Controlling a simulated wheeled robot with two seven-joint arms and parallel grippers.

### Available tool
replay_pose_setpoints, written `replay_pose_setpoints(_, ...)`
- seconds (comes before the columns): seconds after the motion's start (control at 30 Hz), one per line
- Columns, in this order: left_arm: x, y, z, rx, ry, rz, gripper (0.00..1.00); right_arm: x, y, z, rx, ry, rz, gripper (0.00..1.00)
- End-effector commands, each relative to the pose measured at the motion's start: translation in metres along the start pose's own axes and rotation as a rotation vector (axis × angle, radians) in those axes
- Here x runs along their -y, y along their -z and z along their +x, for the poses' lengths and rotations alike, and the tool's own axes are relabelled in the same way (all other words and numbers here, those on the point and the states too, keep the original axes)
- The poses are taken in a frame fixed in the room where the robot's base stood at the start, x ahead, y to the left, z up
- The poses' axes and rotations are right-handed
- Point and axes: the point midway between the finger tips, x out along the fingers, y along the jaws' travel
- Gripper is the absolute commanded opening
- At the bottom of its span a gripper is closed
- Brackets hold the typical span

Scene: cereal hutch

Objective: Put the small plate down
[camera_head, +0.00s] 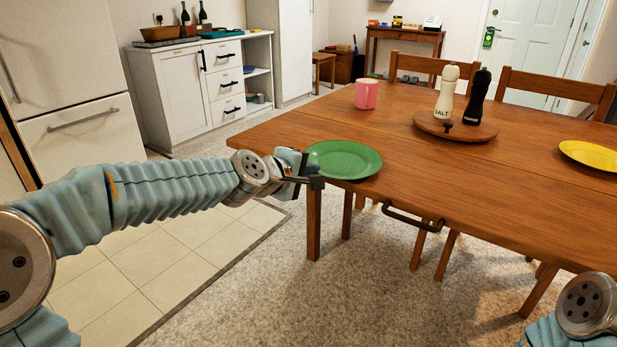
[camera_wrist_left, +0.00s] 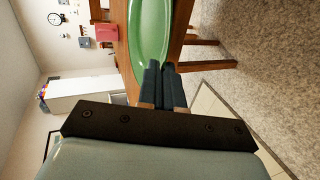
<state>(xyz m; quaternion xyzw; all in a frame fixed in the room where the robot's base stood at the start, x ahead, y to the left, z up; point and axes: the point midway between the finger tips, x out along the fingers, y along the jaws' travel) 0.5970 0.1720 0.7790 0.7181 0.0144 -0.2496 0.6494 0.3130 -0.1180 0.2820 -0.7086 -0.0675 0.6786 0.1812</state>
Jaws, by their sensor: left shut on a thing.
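The small green plate (camera_head: 345,159) is level at the near left corner of the wooden table (camera_head: 430,190). I cannot tell whether it touches the tabletop or hovers just above it. My left gripper (camera_head: 311,178) is shut on the plate's near left rim. In the left wrist view the plate (camera_wrist_left: 150,30) extends from between the closed fingers (camera_wrist_left: 162,72), with the table edge beside it. Of my right arm only a joint shows at the bottom right of the head view; its gripper is out of view.
A pink mug (camera_head: 366,95) stands behind the plate. A round wooden board (camera_head: 470,134) holds a white salt mill (camera_head: 446,92) and a black mill (camera_head: 478,96). A yellow plate (camera_head: 592,155) lies at the right. The tabletop's near middle is clear. Chairs stand behind the table.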

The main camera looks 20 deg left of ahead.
Motion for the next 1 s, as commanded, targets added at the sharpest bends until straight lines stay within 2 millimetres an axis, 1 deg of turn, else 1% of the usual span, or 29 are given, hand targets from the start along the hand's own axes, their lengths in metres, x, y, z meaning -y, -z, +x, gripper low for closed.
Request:
replay_pose_setpoints(0.07,-0.001,0.0,0.0,0.0,-0.001,0.0,0.0,0.001,0.0,-0.001,0.0,0.0,-0.001,0.6)
replay_pose_setpoints(0.1,0.0,0.0,0.0,0.001,0.002,0.0,0.11,0.001,0.0,-0.001,0.0,0.001,-0.001,0.6)
replay_pose_setpoints(0.23,0.0,0.0,0.0,0.001,0.001,0.0,0.31,0.001,0.0,-0.001,0.0,0.001,-0.001,0.6)
replay_pose_setpoints(0.57,-0.001,0.0,-0.003,0.0,0.0,0.0,0.32,0.001,0.0,-0.001,0.0,0.001,-0.001,0.6)
replay_pose_setpoints(0.67,-0.001,0.0,-0.014,-0.001,0.0,0.0,0.32,0.0,0.0,0.001,0.0,0.001,-0.001,0.6)
replay_pose_setpoints(0.77,-0.001,0.001,-0.035,-0.003,-0.002,0.001,0.32,-0.001,0.0,0.002,-0.001,0.0,0.0,0.6)
replay_pose_setpoints(0.9,-0.002,0.001,-0.069,-0.003,-0.003,0.001,0.32,-0.001,0.001,0.002,-0.002,-0.001,0.0,0.6)
replay_pose_setpoints(1.0,-0.002,0.001,-0.09,-0.003,-0.002,0.0,0.32,-0.001,0.001,0.001,-0.001,0.0,0.0,0.6)
